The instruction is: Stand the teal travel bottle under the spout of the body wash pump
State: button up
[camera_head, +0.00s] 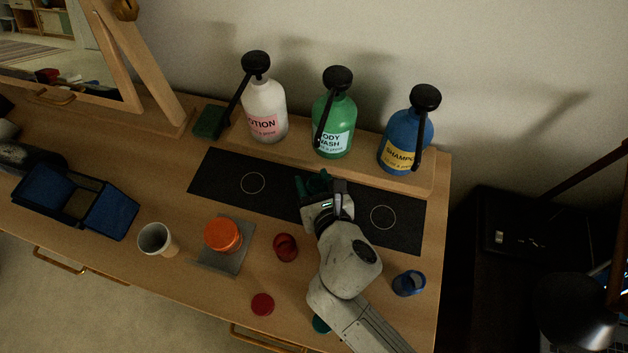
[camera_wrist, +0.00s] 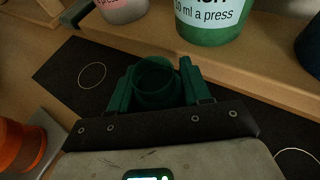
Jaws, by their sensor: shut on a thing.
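The teal travel bottle (camera_head: 317,182) is between the fingers of my gripper (camera_head: 320,187). The wrist view shows its round open top (camera_wrist: 154,78) with a green finger on each side. My gripper (camera_wrist: 154,90) is shut on it. The bottle is over the black mat, in front of the green body wash pump (camera_head: 333,127). The pump's black spout (camera_head: 320,132) slants down towards the bottle from behind. I cannot tell whether the bottle touches the mat. The pump's label also shows in the wrist view (camera_wrist: 205,14).
A white lotion pump (camera_head: 265,110) and blue shampoo pump (camera_head: 405,135) flank it on a wooden ledge. The black mat (camera_head: 222,172) has white circles. A red cup (camera_head: 285,248), orange-lidded jar (camera_head: 222,233), white cup (camera_head: 156,240) and blue cup (camera_head: 408,283) stand in front.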

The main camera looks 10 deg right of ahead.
jog(key=shift+f, duration=0.1)
jog(key=o, duration=1)
jog(key=v, duration=1.2)
